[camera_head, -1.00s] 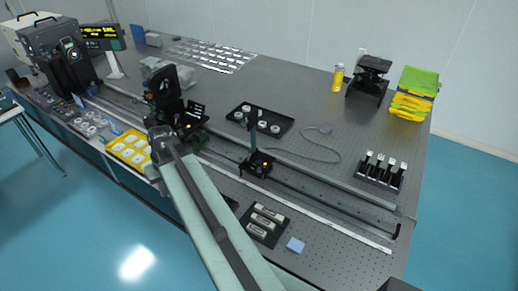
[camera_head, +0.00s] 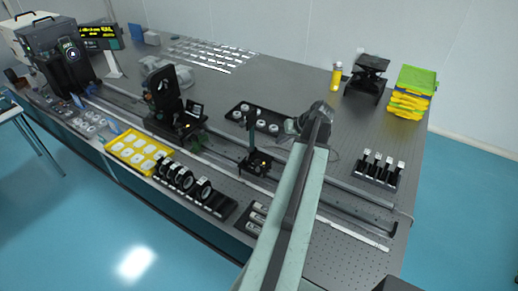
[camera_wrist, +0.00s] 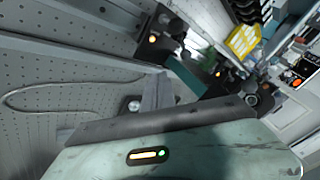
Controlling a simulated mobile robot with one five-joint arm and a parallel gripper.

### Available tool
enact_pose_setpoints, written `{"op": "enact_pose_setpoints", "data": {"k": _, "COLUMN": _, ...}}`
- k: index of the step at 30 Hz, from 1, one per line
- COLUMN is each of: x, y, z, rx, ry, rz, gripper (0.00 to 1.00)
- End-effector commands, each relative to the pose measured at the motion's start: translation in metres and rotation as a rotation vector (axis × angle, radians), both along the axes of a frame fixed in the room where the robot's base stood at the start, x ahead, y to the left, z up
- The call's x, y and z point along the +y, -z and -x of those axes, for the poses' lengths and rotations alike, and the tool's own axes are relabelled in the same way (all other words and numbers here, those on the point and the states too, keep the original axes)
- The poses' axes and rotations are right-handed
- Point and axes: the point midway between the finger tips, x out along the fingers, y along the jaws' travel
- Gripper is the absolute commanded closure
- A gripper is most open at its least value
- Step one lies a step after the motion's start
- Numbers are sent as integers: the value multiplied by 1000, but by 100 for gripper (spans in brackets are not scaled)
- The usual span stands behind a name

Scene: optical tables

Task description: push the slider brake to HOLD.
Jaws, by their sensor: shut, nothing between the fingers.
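A black slider (camera_head: 256,162) with an upright post and a small orange light sits on the long rail in the head view. A larger black carriage (camera_head: 185,125) with a small screen sits farther left on the rail. The brake and its HOLD mark are too small to make out. My gripper (camera_head: 293,126) is shut and empty, above the table to the right of the slider's post and apart from it. In the wrist view, my gripper's grey fingers (camera_wrist: 157,92) are together. A black slider with orange lights (camera_wrist: 240,88) shows beyond them.
A black tray with rings (camera_head: 258,118) lies behind the slider. A yellow tray (camera_head: 137,154) and black ring-shaped optics (camera_head: 186,180) line the front edge. A dark holder (camera_head: 378,170) stands at right. Bare tabletop (camera_head: 330,245) lies at the front right.

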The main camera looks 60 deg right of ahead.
Motion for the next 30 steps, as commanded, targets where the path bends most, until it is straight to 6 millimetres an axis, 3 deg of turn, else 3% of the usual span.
{"op": "enact_pose_setpoints", "data": {"k": 5, "x": -1, "y": 17, "z": -9, "rx": 0, "ry": -2, "rz": -1, "gripper": 100}}
{"op": "enact_pose_setpoints", "data": {"k": 17, "x": -3, "y": 89, "z": -61, "rx": 1, "ry": -4, "rz": -2, "gripper": 100}}
{"op": "enact_pose_setpoints", "data": {"k": 24, "x": 16, "y": 76, "z": -88, "rx": 2, "ry": -5, "rz": -1, "gripper": 100}}
{"op": "enact_pose_setpoints", "data": {"k": 30, "x": 20, "y": 75, "z": -94, "rx": 1, "ry": -2, "rz": -2, "gripper": 100}}
